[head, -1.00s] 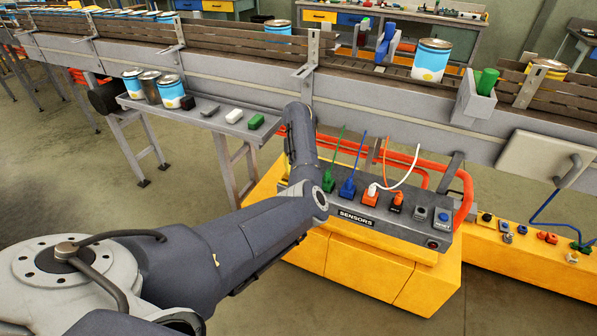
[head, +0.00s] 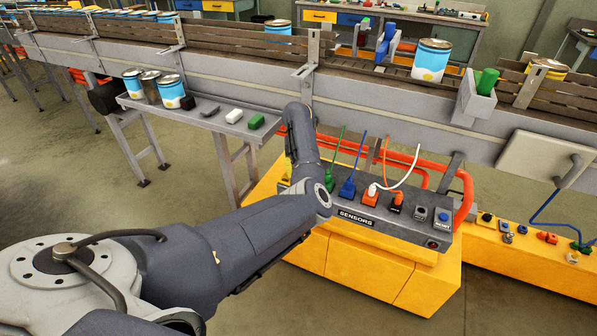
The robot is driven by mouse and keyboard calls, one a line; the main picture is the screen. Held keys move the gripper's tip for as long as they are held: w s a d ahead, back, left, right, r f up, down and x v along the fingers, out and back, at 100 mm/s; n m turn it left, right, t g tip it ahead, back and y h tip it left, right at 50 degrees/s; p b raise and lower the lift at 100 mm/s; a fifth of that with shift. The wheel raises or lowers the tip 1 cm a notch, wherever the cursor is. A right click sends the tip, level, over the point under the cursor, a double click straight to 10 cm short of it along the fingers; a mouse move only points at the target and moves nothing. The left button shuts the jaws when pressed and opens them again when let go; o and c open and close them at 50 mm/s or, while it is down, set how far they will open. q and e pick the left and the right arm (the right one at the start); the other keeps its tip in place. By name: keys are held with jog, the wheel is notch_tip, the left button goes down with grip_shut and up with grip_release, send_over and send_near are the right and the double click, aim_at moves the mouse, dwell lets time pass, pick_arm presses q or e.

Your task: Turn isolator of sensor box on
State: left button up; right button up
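The sensor box (head: 385,228) is a grey panel labelled SENSORS on a yellow cabinet in the middle of the head view. Green, blue, orange and black plugs with cables stand along its top. At its right end are a grey switch or button (head: 420,213), a blue button marked RESET (head: 443,217) and a small dark red part (head: 433,244) on the front. I cannot tell which part is the isolator. My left arm covers the left end of the box. My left gripper is hidden behind the arm or out of view. My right gripper does not show.
A conveyor (head: 400,128) with cans crosses behind the box. A side shelf (head: 222,122) with cans and small blocks is at left. Orange-red tubing (head: 464,198) bends around the box's right end. A yellow base (head: 520,265) with more controls lies at right.

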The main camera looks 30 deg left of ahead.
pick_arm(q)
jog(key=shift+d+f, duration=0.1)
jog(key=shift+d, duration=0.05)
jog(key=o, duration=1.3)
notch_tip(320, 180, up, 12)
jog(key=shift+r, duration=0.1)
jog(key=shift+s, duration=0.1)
